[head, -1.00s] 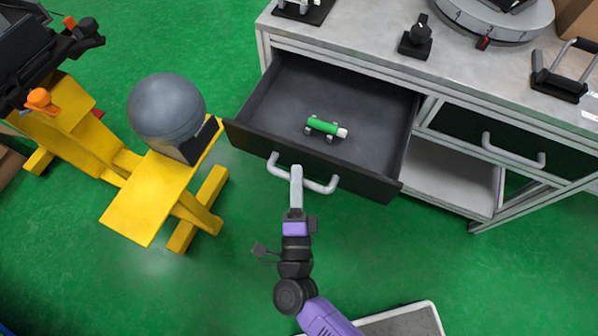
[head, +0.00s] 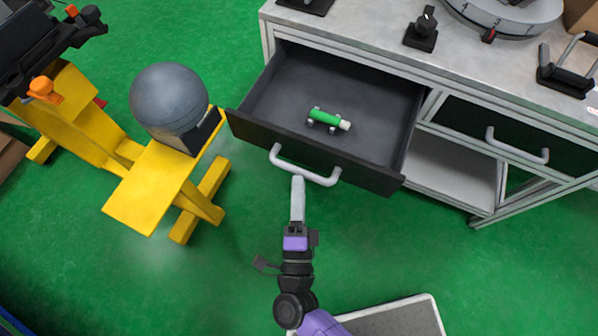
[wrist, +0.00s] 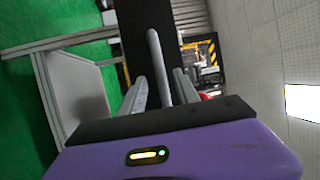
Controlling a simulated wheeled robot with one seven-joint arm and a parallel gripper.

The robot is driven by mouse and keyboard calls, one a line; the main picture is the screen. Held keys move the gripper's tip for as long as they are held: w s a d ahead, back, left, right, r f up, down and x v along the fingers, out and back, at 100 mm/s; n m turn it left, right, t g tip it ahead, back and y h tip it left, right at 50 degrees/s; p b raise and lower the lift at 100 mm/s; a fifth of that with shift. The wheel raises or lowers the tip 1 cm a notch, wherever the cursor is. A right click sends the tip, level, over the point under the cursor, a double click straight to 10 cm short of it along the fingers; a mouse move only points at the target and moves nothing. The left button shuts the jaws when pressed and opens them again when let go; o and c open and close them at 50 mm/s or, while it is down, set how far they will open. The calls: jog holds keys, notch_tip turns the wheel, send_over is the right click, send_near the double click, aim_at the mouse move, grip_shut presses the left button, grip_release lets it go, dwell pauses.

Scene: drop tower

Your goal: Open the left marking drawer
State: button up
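The left drawer (head: 310,152) is dark grey and stands pulled well out of the workbench. Its pale curved handle (head: 303,170) is on the front panel. My gripper is open and holds nothing.
A second drawer (head: 470,127), shut, is at the right, above an open shelf (head: 450,172). The grey benchtop (head: 375,35) carries black fixtures. A yellow stand (head: 150,195) with a grey ball (head: 168,97) is close to the drawer's left.

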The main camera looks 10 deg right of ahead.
jog(key=shift+v, duration=1.7)
jog(key=shift+w, duration=0.1)
